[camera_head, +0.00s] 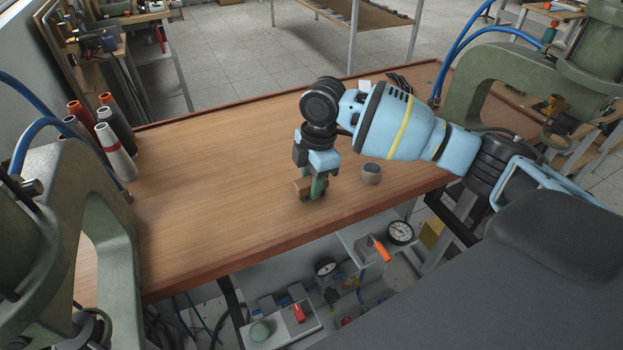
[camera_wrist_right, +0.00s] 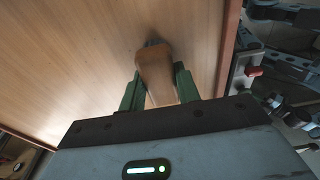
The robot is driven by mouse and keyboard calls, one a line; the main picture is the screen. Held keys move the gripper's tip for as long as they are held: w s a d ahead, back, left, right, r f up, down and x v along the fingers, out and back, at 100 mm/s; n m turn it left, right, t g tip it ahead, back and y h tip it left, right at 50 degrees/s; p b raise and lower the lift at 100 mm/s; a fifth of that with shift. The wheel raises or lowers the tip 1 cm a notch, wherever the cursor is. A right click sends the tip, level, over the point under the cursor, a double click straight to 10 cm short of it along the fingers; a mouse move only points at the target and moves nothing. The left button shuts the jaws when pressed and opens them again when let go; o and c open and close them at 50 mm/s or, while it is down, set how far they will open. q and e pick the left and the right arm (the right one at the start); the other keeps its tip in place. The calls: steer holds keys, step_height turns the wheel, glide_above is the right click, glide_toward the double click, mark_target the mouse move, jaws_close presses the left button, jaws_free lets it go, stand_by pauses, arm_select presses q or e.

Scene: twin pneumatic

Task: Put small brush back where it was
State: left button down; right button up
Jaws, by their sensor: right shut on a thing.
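My right gripper (camera_head: 316,186) points down, low over the wooden workbench (camera_head: 225,185), near its front edge. Its green fingers are shut on the small brush (camera_head: 303,184), of which only a little brown shows in the head view. In the right wrist view, the brush's brown wooden handle (camera_wrist_right: 155,68) is between the two fingers of the gripper (camera_wrist_right: 160,88), with a dark tip at its far end. I cannot tell whether the brush touches the bench. My left gripper is not in view.
A small grey round container (camera_head: 371,174) stands just right of the gripper. Thread cones (camera_head: 115,152) stand at the bench's left end. Green presses (camera_head: 40,240) with blue hoses flank the bench on both sides. The bench's middle left is clear. Gauges (camera_head: 400,233) sit below the front edge.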

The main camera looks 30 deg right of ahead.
steer(key=o, duration=0.9)
steer(key=shift+o, duration=0.2)
step_height(320, 180, up, 12)
steer(key=d, duration=0.1)
steer(key=shift+d+p, duration=0.2)
steer(key=shift+p, duration=0.15)
